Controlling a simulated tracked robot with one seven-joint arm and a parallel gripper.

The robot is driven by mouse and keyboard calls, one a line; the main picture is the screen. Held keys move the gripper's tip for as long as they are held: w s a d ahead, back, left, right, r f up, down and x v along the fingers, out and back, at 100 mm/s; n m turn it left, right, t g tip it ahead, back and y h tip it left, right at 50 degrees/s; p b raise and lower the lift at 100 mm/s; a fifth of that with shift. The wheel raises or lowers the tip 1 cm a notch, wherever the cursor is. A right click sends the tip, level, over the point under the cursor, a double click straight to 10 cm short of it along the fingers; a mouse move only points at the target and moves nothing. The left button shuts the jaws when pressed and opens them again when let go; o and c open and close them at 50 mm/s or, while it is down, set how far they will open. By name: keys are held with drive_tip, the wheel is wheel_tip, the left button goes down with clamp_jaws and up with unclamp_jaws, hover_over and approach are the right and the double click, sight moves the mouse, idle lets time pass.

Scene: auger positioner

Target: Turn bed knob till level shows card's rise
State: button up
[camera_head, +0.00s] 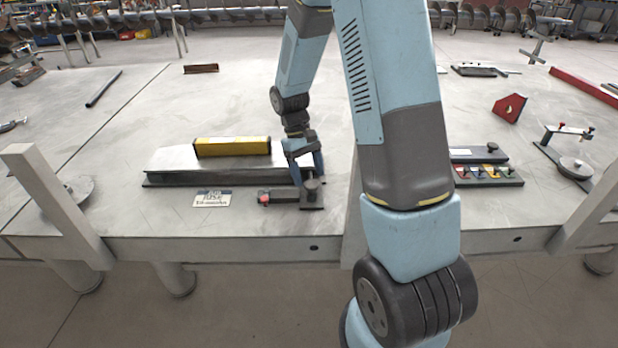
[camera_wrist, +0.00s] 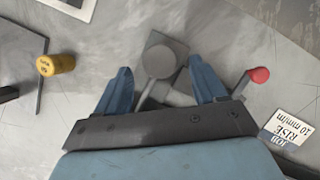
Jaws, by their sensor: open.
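The bed (camera_head: 165,180) is a low, long grey block on the table with a yellow level (camera_head: 232,147) lying along its top. The level's reading is too small to make out. The dark bed knob (camera_head: 312,186) stands at the bed's right end. My gripper (camera_head: 306,166) is right at it, pointing down. In the wrist view the knob (camera_wrist: 160,58) shows between and just beyond the open blue fingers (camera_wrist: 162,84), with a gap on both sides. The white job card (camera_head: 212,198) lies in front of the bed. In the wrist view the card (camera_wrist: 287,130) reads "JOB RISE" with a mm/m figure.
A small red-tipped lever (camera_head: 264,198) sits left of the knob; its red ball (camera_wrist: 259,75) is close to one finger. A tray of coloured pieces (camera_head: 488,174) lies to the right. The table's front edge is near.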

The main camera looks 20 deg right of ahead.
drive_tip(key=v, duration=1.1)
drive_tip(key=shift+r, duration=0.3)
drive_tip(key=shift+w, duration=0.1)
drive_tip(key=s+d+r+m+t, duration=0.15)
drive_tip(key=s+r+t, duration=0.35)
drive_tip(key=s+r, duration=0.7)
drive_tip(key=s+r+m+t+y, duration=0.1)
drive_tip(key=s+r+t, duration=0.4)
drive_tip(key=s, duration=0.8)
drive_tip(key=shift+s+r+m, duration=0.25)
drive_tip(key=shift+r+m, duration=0.2)
drive_tip(key=shift+r, duration=0.1)
